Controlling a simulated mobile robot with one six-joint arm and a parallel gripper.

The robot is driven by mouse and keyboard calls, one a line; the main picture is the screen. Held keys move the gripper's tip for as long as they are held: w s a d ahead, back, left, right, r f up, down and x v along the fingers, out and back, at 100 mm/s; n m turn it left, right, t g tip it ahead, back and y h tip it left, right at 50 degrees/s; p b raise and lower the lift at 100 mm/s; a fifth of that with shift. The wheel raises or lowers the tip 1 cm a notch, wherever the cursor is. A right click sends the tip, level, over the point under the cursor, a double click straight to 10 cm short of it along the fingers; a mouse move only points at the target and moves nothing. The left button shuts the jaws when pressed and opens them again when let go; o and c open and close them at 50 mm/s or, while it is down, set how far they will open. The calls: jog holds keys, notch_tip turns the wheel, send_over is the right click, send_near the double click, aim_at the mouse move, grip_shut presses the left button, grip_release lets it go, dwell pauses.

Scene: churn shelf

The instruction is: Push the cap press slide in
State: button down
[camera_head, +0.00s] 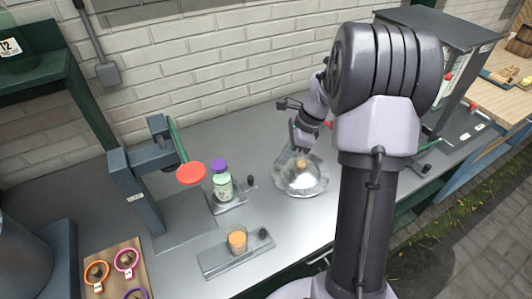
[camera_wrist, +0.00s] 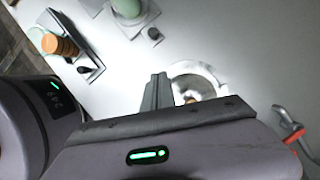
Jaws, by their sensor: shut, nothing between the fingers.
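A blue-grey press (camera_head: 140,190) with a green lever and a red disc (camera_head: 190,173) stands at the left of the grey counter. Just right of its base, a small slide plate (camera_head: 232,204) with a black knob (camera_head: 250,180) carries a pale green jar (camera_head: 222,188) with a purple lid. The knob also shows in the wrist view (camera_wrist: 154,33). My gripper (camera_head: 300,147) is shut and empty, right of the knob and apart from it. The fingers show in the wrist view (camera_wrist: 157,90).
A second plate (camera_head: 215,262) with an orange-topped piece (camera_head: 237,240) and a black knob (camera_head: 263,233) lies nearer the front edge. The dish holds a cork-coloured piece (camera_head: 301,164). Brick wall behind.

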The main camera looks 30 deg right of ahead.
aim_at(224, 190)
jog(key=b+x, duration=0.3)
jog(key=x, duration=0.5)
jog(key=shift+s+f, duration=0.1)
jog(key=a, duration=0.1)
jog(key=w+a, duration=0.1)
jog(key=a+b, duration=0.1)
jog(key=shift+w+f, duration=0.25)
jog(key=shift+w, duration=0.05)
jog(key=shift+w+a+r, duration=0.1)
jog(key=shift+w+a, duration=0.1)
jog(key=shift+a, duration=0.15)
jog(key=shift+a, duration=0.15)
jog(key=a, duration=1.2)
